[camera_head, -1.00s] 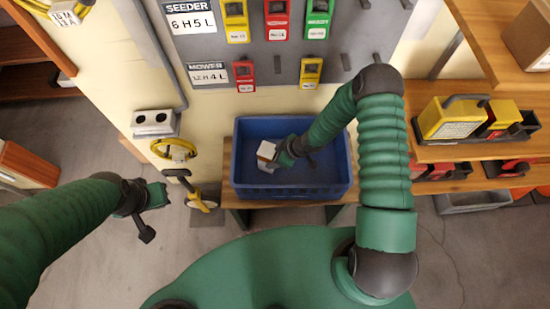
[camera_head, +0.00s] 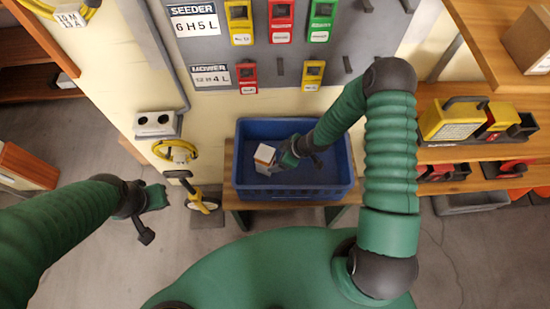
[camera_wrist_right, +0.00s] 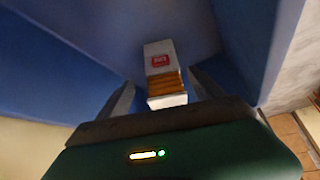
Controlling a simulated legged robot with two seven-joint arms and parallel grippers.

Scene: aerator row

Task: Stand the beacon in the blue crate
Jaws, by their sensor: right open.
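The beacon (camera_head: 264,155), a small white block with an orange band, is inside the blue crate (camera_head: 300,192), left of its middle. It looks about upright; its base is partly hidden. The right wrist view shows its white face with a red label and its orange ribs (camera_wrist_right: 163,80). My right gripper (camera_head: 282,158) is down in the crate beside the beacon. Its fingers (camera_wrist_right: 165,92) are open, one on each side of the beacon, with a gap visible. My left gripper (camera_head: 157,196) is outside the crate to the left, away from the beacon; its jaws are unclear.
The crate rests on a wooden bench (camera_head: 228,180) against the wall. A yellow valve wheel (camera_head: 174,151) and a yellow-handled tool (camera_head: 197,197) are left of it. Wooden shelves with a yellow lamp-like box (camera_head: 450,120) stand right. The rest of the crate floor looks clear.

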